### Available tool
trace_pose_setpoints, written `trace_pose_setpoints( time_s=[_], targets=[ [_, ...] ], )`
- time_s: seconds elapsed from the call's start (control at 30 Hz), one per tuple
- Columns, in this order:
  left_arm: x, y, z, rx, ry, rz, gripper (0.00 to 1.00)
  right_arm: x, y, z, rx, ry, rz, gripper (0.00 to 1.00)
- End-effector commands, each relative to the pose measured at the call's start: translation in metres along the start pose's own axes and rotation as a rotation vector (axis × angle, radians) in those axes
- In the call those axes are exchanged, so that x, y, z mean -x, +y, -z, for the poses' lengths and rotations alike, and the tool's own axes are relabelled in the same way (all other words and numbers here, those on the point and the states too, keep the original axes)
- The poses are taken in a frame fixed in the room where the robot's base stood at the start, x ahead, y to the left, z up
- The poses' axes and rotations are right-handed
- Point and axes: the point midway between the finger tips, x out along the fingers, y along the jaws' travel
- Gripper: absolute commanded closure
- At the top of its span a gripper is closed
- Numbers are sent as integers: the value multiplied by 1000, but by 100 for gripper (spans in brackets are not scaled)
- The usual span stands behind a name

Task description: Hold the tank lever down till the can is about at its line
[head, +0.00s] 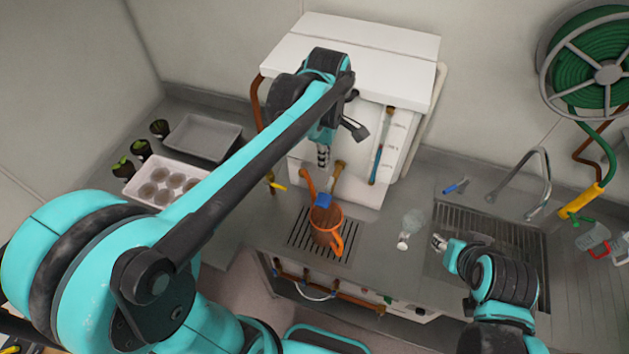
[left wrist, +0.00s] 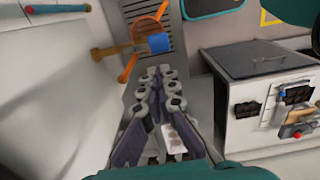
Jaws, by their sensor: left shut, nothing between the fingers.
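The white tank (head: 352,45) stands at the back of the counter, with a sight tube (head: 378,160) on its front. A brass tap (head: 336,178) with a blue end (head: 324,200) sticks out from it; the blue end also shows in the left wrist view (left wrist: 158,43). The orange can (head: 328,236) stands beneath on a drain grate. Its line and water level cannot be made out. My left gripper (head: 323,163) is shut and empty, above and apart from the tap; its fingers fill the middle of the left wrist view (left wrist: 160,90). My right gripper (head: 438,242) is low over the sink's left edge, its fingers unclear.
A sink grate (head: 490,225) with a curved faucet (head: 540,180) is at right. A clear glass item (head: 408,232) stands between can and sink. A seedling tray (head: 165,185), an empty tray (head: 203,138) and dark pots (head: 140,149) are at left. A green hose reel (head: 600,65) hangs at upper right.

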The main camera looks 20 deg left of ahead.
Motion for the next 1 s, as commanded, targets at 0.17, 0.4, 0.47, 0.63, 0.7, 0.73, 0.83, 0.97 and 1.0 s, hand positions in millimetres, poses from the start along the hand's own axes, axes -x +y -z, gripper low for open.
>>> trace_pose_setpoints(
  time_s=[0.17, 0.4, 0.47, 0.63, 0.7, 0.73, 0.83, 0.97, 1.0],
  targets=[
    [0, 0, 0, 6, 0, 2, 100, 0, 0, 0, 0, 0, 0, 60],
    [-4, 0, 0, 5, 0, 2, 100, 0, 0, 0, 0, 0, 0, 60],
    [-8, 0, 0, 5, 0, 2, 100, 0, 0, 0, 0, 0, 0, 60],
    [-36, 1, 0, 4, 0, 1, 100, 1, 0, 0, 0, 0, 0, 60],
    [-51, 0, 0, 4, 0, 1, 100, 1, 0, 1, 0, 0, 0, 60],
    [-58, 0, 0, 4, 0, 1, 100, 1, 0, 1, 0, 0, 0, 60],
    [-80, 0, 0, 4, 0, 1, 100, 1, 0, 1, 0, 0, 0, 60],
    [-106, 0, 0, 4, 0, 1, 100, 2, 0, 1, 0, 0, 0, 60],
    [-112, 0, 0, 4, 0, 1, 100, 2, 0, 1, 0, 0, 0, 60]
  ],
)
